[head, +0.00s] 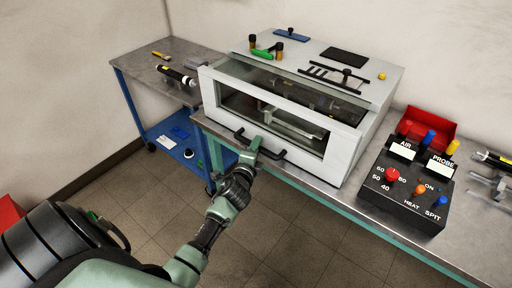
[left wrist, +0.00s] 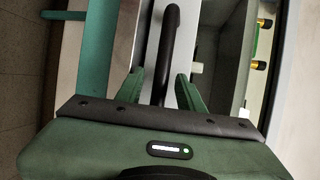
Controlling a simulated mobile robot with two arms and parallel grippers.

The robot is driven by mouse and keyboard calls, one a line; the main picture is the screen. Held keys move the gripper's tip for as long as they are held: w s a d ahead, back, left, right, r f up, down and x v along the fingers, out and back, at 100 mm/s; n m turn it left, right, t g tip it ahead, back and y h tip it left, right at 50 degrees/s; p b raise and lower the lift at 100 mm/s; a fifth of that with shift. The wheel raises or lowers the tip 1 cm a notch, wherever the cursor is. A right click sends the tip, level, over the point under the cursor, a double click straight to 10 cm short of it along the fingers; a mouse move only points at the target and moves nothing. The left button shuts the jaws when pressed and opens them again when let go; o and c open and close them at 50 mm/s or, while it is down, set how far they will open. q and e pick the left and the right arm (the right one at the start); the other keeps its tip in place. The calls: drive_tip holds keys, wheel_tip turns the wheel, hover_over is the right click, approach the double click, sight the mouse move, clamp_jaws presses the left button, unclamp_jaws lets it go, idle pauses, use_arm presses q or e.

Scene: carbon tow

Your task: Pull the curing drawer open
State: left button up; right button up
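The curing drawer is in a white box on the bench; its white front (head: 313,160) with a window faces me and looks flush with the box. A black bar handle (head: 272,154) runs along the lower front. In the left wrist view, the black handle (left wrist: 168,50) runs between the two green fingers of my left gripper (left wrist: 161,88). The fingers stand apart with gaps on both sides of the bar, so it is not clamped. My right gripper is not in view.
A black control box (head: 405,190) with knobs and a red bin (head: 430,127) stand to the right on the bench. A blue-framed side table (head: 150,65) stands at the left. The tiled floor (head: 290,235) before the bench is clear.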

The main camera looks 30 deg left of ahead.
use_arm(q)
drive_tip(key=shift+w, duration=0.1)
clamp_jaws()
idle(1.4)
